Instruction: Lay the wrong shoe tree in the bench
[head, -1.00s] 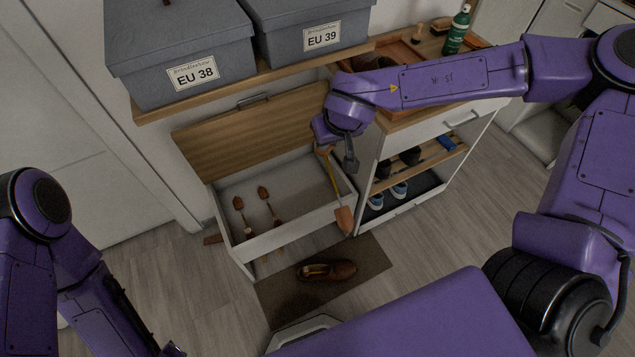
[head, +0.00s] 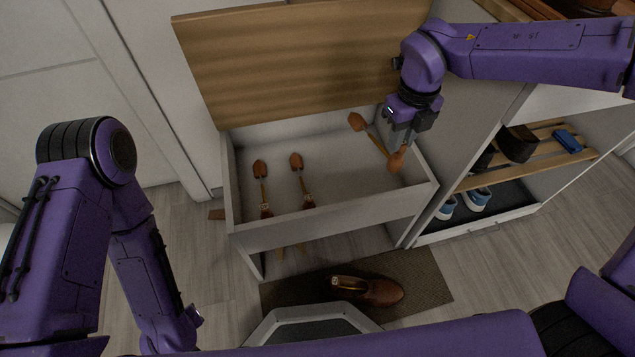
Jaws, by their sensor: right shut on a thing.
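My right gripper (head: 400,137) is shut on a shoe tree (head: 377,143) with reddish-brown wooden ends and a thin yellowish shaft. It holds the shoe tree tilted over the right part of the open bench (head: 330,227). Two similar shoe trees (head: 262,188) (head: 302,180) are in the left part of the bench. The wooden bench lid (head: 290,65) stands raised behind.
A shoe cabinet (head: 525,222) stands close to the bench's right side. It holds blue shoes (head: 477,199), a dark shoe (head: 517,144) and a blue item (head: 568,141). The right part of the bench floor looks clear.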

